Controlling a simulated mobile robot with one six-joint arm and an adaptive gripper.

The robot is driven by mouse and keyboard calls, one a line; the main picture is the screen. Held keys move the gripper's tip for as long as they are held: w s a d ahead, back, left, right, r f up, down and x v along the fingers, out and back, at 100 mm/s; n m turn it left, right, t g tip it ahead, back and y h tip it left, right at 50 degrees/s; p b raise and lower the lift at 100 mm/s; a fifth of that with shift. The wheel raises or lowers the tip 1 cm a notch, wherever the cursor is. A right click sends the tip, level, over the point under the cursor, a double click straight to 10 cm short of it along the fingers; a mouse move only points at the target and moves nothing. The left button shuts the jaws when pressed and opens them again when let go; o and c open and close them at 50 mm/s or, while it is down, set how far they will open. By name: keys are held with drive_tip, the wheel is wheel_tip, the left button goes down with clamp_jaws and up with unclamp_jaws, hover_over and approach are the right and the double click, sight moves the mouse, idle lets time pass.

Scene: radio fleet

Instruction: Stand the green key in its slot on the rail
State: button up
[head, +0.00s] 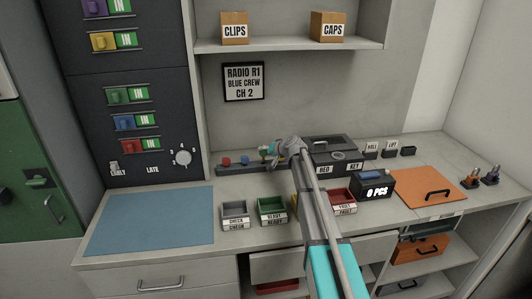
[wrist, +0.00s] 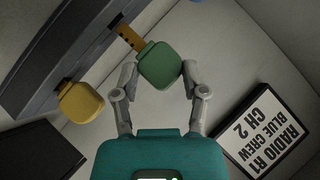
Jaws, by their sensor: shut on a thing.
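My gripper (wrist: 160,80) is shut on the green key (wrist: 160,65), with one finger on each side of its head. The key's brass shaft (wrist: 130,38) points away from my gripper, toward the dark rail (wrist: 75,45). The shaft is fully visible and looks clear of any slot, though its distance from the rail is hard to judge. In the head view my gripper (head: 270,150) is above the right part of the rail (head: 236,170) on the counter. A red key (head: 227,162) and a blue key (head: 245,160) stand on it. A yellow key (wrist: 80,102) is beside my gripper.
A dark key box (head: 328,150) stands just right of the rail. Grey, green and red bins (head: 236,216) line the counter front, with a blue mat (head: 150,220) at left. A framed sign (wrist: 265,130) is behind.

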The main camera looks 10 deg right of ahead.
drive_tip(key=shift+f+b, duration=1.45)
drive_tip(key=shift+f, duration=0.05)
drive_tip(key=o, duration=1.2)
drive_tip(key=shift+c, duration=0.2)
drive_tip(key=shift+r, duration=0.2)
wheel_tip(320, 180, up, 9)
drive_tip(key=p, duration=0.9)
idle(0.5)
drive_tip(key=s+a+f+n+g+h, duration=0.1)
drive_tip(key=s+f+g, duration=0.1)
drive_tip(key=s, duration=0.6)
drive_tip(key=s+a+f+n+g, duration=0.1)
drive_tip(key=s+f, duration=0.1)
drive_tip(key=s, duration=0.6)
drive_tip(key=s+a+f+n+g+h, duration=0.1)
drive_tip(key=s+f+g, duration=0.1)
drive_tip(key=s, duration=0.6)
drive_tip(key=shift+a+f+g+h, duration=0.3)
drive_tip(key=shift+f, duration=0.1)
drive_tip(key=s+d+f+g+h, duration=0.1)
drive_tip(key=s+g+h, duration=0.1)
drive_tip(key=s, duration=0.8)
drive_tip(key=s+d+f+g+h, duration=0.1)
drive_tip(key=s+d+g+h, duration=0.1)
drive_tip(key=s, duration=0.8)
drive_tip(key=shift+s+f+n, duration=0.2)
drive_tip(key=shift+n, duration=0.2)
